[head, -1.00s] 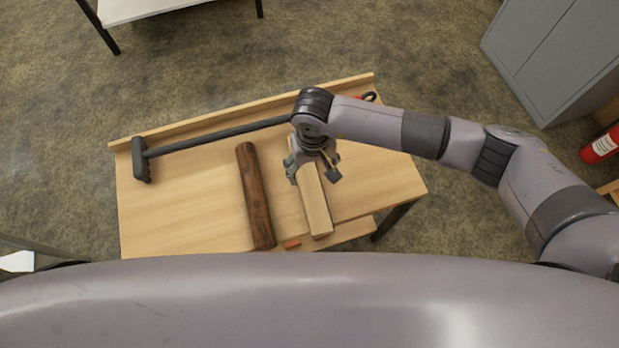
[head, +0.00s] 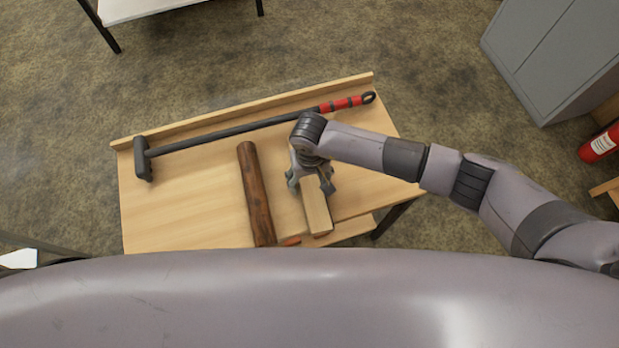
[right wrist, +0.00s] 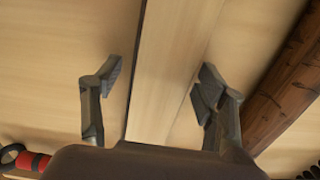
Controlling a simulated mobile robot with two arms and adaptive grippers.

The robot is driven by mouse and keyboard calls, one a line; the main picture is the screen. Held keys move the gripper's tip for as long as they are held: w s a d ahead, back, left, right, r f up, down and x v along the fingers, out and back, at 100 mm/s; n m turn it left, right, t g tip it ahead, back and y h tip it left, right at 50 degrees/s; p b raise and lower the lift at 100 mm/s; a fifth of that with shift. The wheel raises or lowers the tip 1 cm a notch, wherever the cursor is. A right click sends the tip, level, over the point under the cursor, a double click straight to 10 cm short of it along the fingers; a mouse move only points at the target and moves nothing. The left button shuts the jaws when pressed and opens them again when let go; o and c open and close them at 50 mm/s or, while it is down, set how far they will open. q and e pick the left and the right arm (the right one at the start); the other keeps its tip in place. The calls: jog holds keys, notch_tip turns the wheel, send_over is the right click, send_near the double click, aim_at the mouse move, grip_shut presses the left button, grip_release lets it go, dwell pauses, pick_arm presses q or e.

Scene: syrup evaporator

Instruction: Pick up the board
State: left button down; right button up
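The board (head: 318,214) is a pale wooden piece lying lengthwise on the light wood table (head: 185,195), right of a dark log. My right gripper (head: 312,184) is over the far part of the board, its fingers on either side. In the right wrist view the board (right wrist: 170,65) runs between the two spread fingers of my right gripper (right wrist: 158,85), with a gap on each side. The gripper is open and hides the board's far end in the head view. My left gripper is not in view.
A dark brown log (head: 255,195) lies left of the board. A long black-handled tool with a red grip (head: 340,104) lies along the table's back ledge. A small orange-brown piece (head: 291,240) is by the front edge. The table's left part is clear.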

jog(key=c, duration=1.2)
jog(key=shift+c, duration=0.3)
jog(key=shift+w+r, duration=0.1)
jog(key=shift+r, duration=0.05)
